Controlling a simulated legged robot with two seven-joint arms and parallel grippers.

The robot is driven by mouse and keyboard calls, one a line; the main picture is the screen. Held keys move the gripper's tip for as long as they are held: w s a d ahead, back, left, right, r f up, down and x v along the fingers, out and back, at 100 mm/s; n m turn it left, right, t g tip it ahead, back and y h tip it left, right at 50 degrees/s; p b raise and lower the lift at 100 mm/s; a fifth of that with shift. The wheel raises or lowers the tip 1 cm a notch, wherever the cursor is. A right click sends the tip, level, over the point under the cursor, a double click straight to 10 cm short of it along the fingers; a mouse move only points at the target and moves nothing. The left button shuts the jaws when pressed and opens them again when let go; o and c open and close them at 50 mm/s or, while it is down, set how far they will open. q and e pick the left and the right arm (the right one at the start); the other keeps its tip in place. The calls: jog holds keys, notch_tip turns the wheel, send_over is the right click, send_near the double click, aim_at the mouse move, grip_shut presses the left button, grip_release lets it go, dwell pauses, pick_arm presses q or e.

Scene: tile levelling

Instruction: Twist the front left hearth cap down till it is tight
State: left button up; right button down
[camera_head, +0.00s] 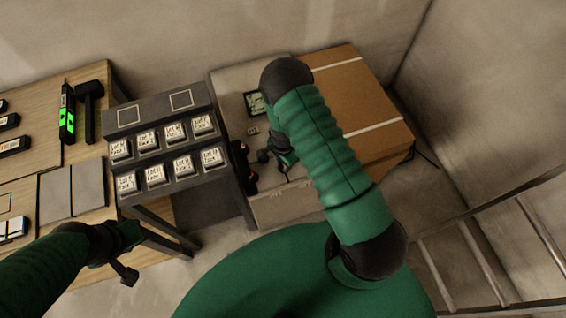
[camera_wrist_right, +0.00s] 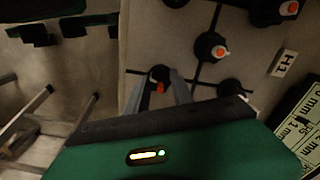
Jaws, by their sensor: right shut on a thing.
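In the right wrist view my right gripper (camera_wrist_right: 160,82) is shut on a dark cap (camera_wrist_right: 158,73) with an orange-red mark, which the fingers partly hide. Other black caps with orange and white tops, one in the middle (camera_wrist_right: 212,48) and one at the top right (camera_wrist_right: 287,9), stand along dark joints between the pale hearth tiles (camera_wrist_right: 185,35). In the head view my right gripper (camera_head: 284,168) is low over the pale hearth, largely hidden by my arm. My left gripper (camera_head: 128,270) is at the lower left, away from the hearth; its finger opening is unclear.
A grey stepped rack (camera_head: 160,115) holds several white-labelled blocks left of the hearth. A wooden bench (camera_head: 30,170) carries a green-lit level (camera_head: 67,115) and a black mallet (camera_head: 90,95). A brown box (camera_head: 375,115) stands behind my right arm. A metal rail (camera_head: 490,212) is at right.

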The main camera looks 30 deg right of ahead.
jog(key=m, duration=0.4)
jog(key=m+p, duration=0.1)
jog(key=m, duration=0.1)
jog(key=shift+w+d+r, duration=0.2)
jog(key=shift+w, duration=0.15)
jog(key=shift+m, duration=0.3)
jog(key=c, duration=1.4)
grip_release()
jog(key=shift+o, duration=1.5)
jog(key=shift+s+f, duration=0.1)
jog(key=shift+s, duration=0.05)
jog(key=shift+a, duration=0.1)
